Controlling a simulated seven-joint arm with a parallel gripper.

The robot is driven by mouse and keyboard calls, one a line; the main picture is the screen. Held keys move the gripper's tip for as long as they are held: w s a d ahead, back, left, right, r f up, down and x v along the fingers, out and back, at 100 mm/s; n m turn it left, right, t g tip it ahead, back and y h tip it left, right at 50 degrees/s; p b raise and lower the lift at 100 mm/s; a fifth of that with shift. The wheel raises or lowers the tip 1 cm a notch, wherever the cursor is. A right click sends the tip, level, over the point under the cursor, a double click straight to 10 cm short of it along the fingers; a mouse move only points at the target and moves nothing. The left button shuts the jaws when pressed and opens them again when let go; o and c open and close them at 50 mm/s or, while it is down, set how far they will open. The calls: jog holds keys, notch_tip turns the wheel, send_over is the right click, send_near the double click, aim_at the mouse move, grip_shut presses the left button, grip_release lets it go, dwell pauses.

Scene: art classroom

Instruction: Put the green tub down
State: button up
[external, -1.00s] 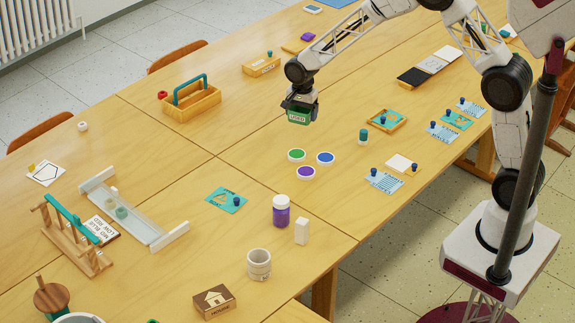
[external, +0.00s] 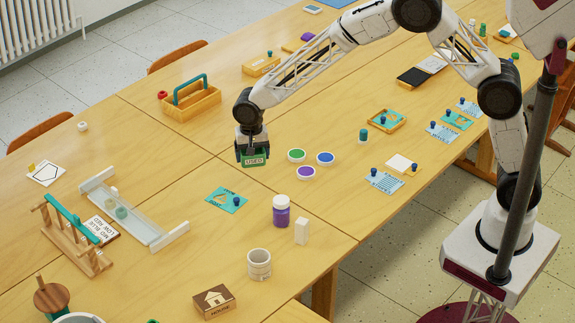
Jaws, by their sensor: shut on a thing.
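The green tub (external: 254,159) has a label reading "USED" on its side. My gripper (external: 252,152) points down and is shut on the tub from above. The tub is left of the green, blue and purple discs and above the teal card in the picture. I cannot tell whether its bottom touches the table (external: 215,158) or hangs just over it.
A teal card with a blue knob (external: 227,199) lies nearer the camera. A wooden caddy (external: 191,101) stands behind left. The table left of the tub is bare.

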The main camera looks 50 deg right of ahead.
jog(key=s+a+n, duration=0.2)
jog(key=s+a, duration=0.1)
jog(key=a, duration=0.4)
jog(key=s+a+n, duration=0.2)
jog(key=s+a, duration=0.1)
jog(key=a, duration=0.4)
jog(key=n, duration=0.3)
send_over(225, 251)
jog(key=shift+d, duration=0.1)
jog(key=shift+f, duration=3.05)
jog(key=shift+f, duration=1.9)
jog(key=shift+f, duration=0.15)
